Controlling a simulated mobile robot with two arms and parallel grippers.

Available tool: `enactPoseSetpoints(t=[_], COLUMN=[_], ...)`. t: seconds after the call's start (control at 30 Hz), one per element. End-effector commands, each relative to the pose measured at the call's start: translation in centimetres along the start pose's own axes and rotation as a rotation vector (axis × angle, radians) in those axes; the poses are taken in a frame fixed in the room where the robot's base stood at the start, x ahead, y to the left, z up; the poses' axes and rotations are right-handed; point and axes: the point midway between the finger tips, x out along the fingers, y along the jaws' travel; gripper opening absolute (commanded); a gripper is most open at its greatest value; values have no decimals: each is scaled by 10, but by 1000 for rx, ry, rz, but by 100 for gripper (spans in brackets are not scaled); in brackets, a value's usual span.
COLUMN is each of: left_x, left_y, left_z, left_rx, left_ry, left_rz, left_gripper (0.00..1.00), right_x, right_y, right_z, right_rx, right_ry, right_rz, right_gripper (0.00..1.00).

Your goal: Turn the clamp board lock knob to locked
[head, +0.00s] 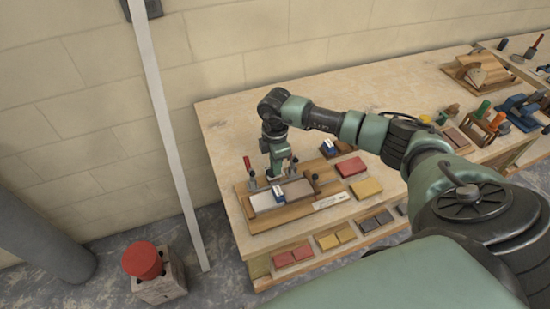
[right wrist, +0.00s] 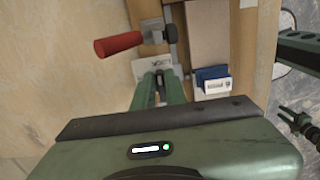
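The clamp board (head: 262,222) lies at the near left corner of the workbench, with a grey-brown block (head: 297,190) and a blue-and-white item (head: 278,193) on it. A red-handled clamp (head: 247,166) stands at its left side; its red handle (right wrist: 118,44) points left in the right wrist view. My right gripper (head: 275,176) reaches down over the board's back part. In the right wrist view its fingertips (right wrist: 159,74) are close together beside a pale label and below the clamp's metal arm. I cannot make out the lock knob or what is between the fingers.
Red (head: 351,167) and yellow (head: 366,187) blocks lie right of the board. Several coloured tiles sit on a lower ledge along the bench's front. Tools and wooden holders (head: 483,125) stand farther right.

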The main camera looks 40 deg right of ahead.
Motion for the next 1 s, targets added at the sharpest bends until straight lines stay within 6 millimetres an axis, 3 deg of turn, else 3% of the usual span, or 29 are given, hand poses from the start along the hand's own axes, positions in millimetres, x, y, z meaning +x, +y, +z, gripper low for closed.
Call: enactPoseSetpoints(t=[0.43,0.8,1.0], left_x=[2,21,24], left_y=[0,0,0], left_z=[0,1,2], left_rx=[0,-1,-1], left_ry=[1,1,1], left_rz=[0,-1,-1], left_gripper=[36,36,36], right_x=[-5,-61,-77], right_y=[1,1,0], right_z=[0,1,2], right_rx=[-2,-1,0], right_ry=[2,3,1], right_rz=[1,3,-1], right_gripper=[31,31,31])
